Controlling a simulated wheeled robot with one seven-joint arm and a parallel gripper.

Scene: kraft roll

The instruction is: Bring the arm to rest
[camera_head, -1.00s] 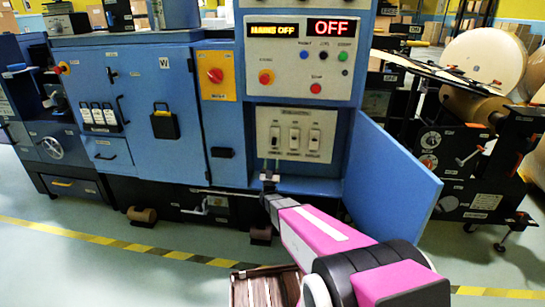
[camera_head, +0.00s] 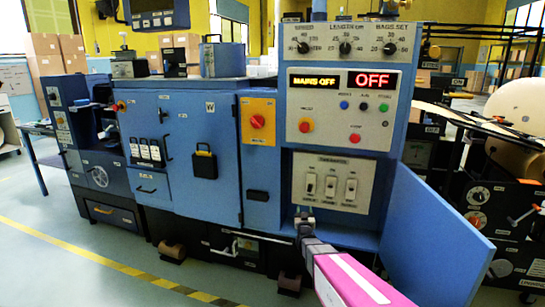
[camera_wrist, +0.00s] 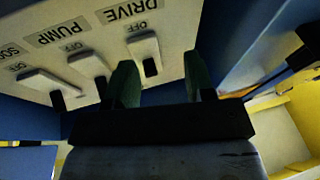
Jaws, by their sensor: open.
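My gripper (camera_head: 305,222) is at the end of my pink and grey arm, just below the cream switch panel (camera_head: 301,166) of the blue machine. In the wrist view my gripper (camera_wrist: 162,82) has its two green fingers apart, with nothing held between them. The DRIVE switch (camera_wrist: 146,46) shows beyond and between the fingers. The PUMP switch (camera_wrist: 88,63) and a third switch (camera_wrist: 45,84) lie to its left, each with OFF above it. Whether a finger touches a switch or the panel cannot be told.
A blue door (camera_head: 436,240) stands open to the right of the panel, close to my arm. Above are lit displays reading MAINS OFF (camera_head: 318,82) and OFF (camera_head: 373,80). A large paper roll (camera_head: 518,120) stands at the right. Open floor (camera_head: 60,265) lies at front left.

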